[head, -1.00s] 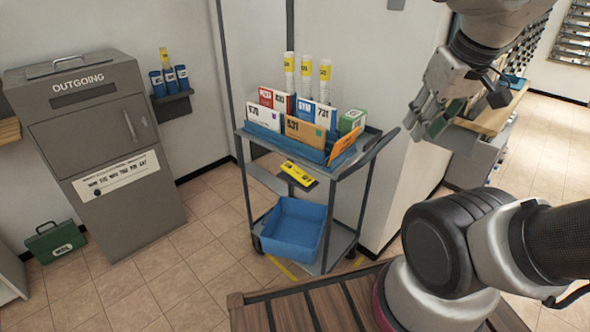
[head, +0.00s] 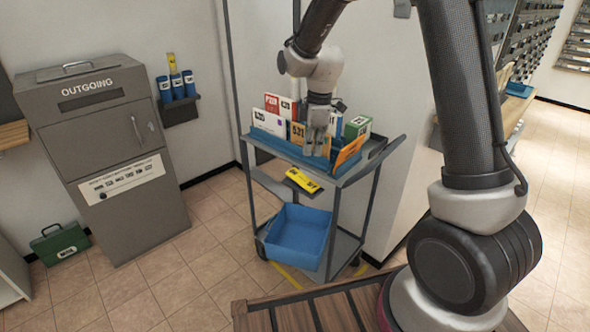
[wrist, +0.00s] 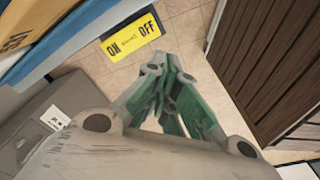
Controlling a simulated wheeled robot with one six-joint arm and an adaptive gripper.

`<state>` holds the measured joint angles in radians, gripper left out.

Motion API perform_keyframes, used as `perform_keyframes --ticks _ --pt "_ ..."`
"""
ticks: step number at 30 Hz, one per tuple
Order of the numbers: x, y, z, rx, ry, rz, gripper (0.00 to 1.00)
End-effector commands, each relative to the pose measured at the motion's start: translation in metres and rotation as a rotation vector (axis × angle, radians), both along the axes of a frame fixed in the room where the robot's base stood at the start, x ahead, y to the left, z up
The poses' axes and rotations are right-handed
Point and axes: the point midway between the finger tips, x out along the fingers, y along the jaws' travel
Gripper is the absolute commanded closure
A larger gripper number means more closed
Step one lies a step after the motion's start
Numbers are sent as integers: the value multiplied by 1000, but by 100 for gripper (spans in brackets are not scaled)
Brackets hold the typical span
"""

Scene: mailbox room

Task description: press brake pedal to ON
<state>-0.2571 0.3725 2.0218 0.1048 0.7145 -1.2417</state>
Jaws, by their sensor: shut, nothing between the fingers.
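The brake pedal (head: 302,179) is a yellow plate on the front of the mail cart, below its top tray. In the wrist view the pedal (wrist: 132,38) reads ON at its left end and OFF at its right end, with small print between. My gripper (head: 313,152) is shut and empty, pointing down in front of the tray's front edge, above the pedal in the head view. In the wrist view my gripper (wrist: 165,62) shows its closed fingers just below the pedal in the picture; a gap in depth cannot be judged.
The cart's top tray (head: 355,178) holds envelopes and boxes close beside my gripper. A blue bin (head: 300,236) sits on the cart's lower shelf. The grey outgoing box (head: 125,195) stands at left. A slatted wooden platform (head: 290,312) lies in front; tiled floor is between.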

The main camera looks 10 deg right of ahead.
Motion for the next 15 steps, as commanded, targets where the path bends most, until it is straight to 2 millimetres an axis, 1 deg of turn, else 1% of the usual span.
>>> perform_keyframes --ticks 1,3,6,10,12,15 --pt "15 5 -2 7 -33 108 100" --pt "33 10 4 10 -97 272 100" --pt "50 15 13 1 -169 471 100" --pt "55 16 14 -15 -209 650 100" --pt "56 16 14 -21 -218 710 100" --pt "56 16 14 -26 -222 755 100"
